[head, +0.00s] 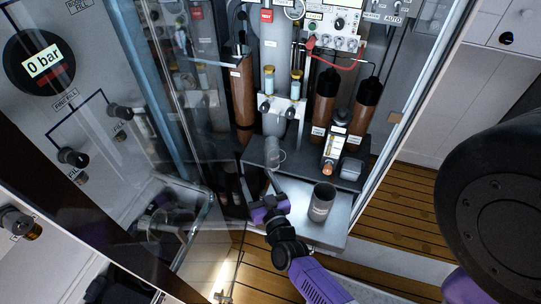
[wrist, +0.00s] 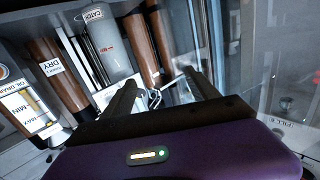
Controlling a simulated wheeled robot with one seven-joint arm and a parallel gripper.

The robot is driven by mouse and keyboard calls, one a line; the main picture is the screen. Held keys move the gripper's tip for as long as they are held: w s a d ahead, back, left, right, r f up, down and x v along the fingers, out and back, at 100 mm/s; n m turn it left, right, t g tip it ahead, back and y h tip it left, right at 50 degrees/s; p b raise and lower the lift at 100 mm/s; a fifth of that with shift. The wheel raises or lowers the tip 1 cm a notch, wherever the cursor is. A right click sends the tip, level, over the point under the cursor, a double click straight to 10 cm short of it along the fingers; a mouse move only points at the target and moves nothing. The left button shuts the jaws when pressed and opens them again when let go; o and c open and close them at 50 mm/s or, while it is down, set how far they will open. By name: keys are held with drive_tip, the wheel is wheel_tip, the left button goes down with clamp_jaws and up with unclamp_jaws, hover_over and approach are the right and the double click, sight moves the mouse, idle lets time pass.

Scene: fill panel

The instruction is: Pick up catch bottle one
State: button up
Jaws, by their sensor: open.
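A grey, clear-walled bottle (wrist: 106,48) with a label reading "CATCH" is in the upper left of the wrist view. What looks like the same bottle (head: 275,153) stands on the dark shelf in the head view. A second grey bottle (head: 321,202) with a label stands on the lower metal ledge; I cannot read which bottle is number one. My gripper (head: 257,172) is open and empty, in front of the shelf and left of the second bottle. In the wrist view my gripper (wrist: 160,78) points into the cabinet, with the CATCH bottle beyond and left of its fingers.
Brown cylinders (head: 243,100) stand at the back. An oil-drain unit (head: 335,150) with MIN and MAX marks is on the shelf's right. A clear glass door (head: 185,235) is close on the left. Bare metal ledge (head: 290,190) lies between my gripper and the second bottle.

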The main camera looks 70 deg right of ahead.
sight(271, 141)
drive_tip(key=d+g+h, duration=0.1)
drive_tip(key=d, duration=0.4)
drive_tip(key=w+d+m+g+h, duration=0.1)
drive_tip(key=d, duration=0.4)
drive_tip(key=d+m+g, duration=0.1)
drive_tip(key=d, duration=0.4)
drive_tip(key=shift+w+d+h, duration=0.15)
drive_tip(key=shift+w+h, duration=0.05)
drive_tip(key=shift+h, duration=0.2)
drive_tip(key=shift+x, duration=2.75)
drive_tip(key=shift+f, duration=0.2)
clamp_jaws()
